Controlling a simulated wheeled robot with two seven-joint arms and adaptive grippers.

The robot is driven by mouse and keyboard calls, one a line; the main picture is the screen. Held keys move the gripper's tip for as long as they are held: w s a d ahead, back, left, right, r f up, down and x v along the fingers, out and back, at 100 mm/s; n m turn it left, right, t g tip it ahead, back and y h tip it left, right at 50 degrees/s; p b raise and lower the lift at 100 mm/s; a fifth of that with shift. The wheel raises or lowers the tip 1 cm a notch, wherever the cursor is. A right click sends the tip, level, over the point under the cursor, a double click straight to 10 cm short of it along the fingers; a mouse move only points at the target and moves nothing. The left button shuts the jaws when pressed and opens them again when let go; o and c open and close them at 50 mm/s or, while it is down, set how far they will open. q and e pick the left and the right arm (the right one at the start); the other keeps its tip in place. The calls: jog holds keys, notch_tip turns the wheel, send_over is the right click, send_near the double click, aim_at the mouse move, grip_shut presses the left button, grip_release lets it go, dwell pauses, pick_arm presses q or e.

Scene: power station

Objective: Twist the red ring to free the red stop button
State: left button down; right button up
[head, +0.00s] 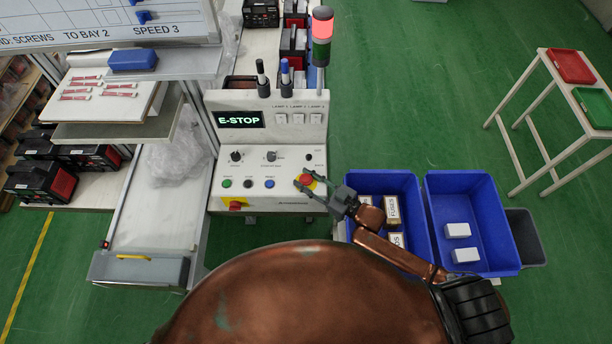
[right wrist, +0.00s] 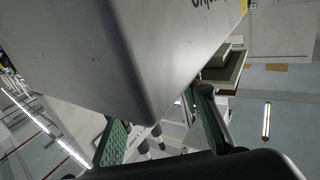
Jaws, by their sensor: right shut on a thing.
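The control box (head: 290,155) has a sloped white face, and its display (head: 239,119) reads E-STOP. The red stop button (head: 307,178) sits on a yellow base at the right of its lower row. My right gripper (head: 305,186) reaches in from the right with its fingers around the button and is shut on it. The fingers partly hide the button and its red ring. In the right wrist view the green-padded fingers (right wrist: 160,130) stand apart beside the box's grey edge; the button cannot be made out there. My left gripper is not in view.
Green, black and blue buttons stand left of the stop button, and a red-yellow rotary switch (head: 236,205) is on the front below. A signal tower (head: 322,30) glows red. Blue bins (head: 470,200) stand right, close under my right arm. A whiteboard (head: 110,20) is at upper left.

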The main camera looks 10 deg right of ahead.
jog(key=shift+m+t+h+p, duration=1.2)
jog(key=shift+m+h+p, duration=0.15)
jog(key=shift+h, duration=0.25)
jog(key=shift+f, duration=0.1)
jog(key=o, duration=1.2)
jog(key=shift+s+d, duration=0.1)
jog(key=shift+s, duration=0.05)
jog(key=v, duration=1.1)
jog(key=shift+s+d, duration=0.1)
jog(key=shift+s, duration=0.25)
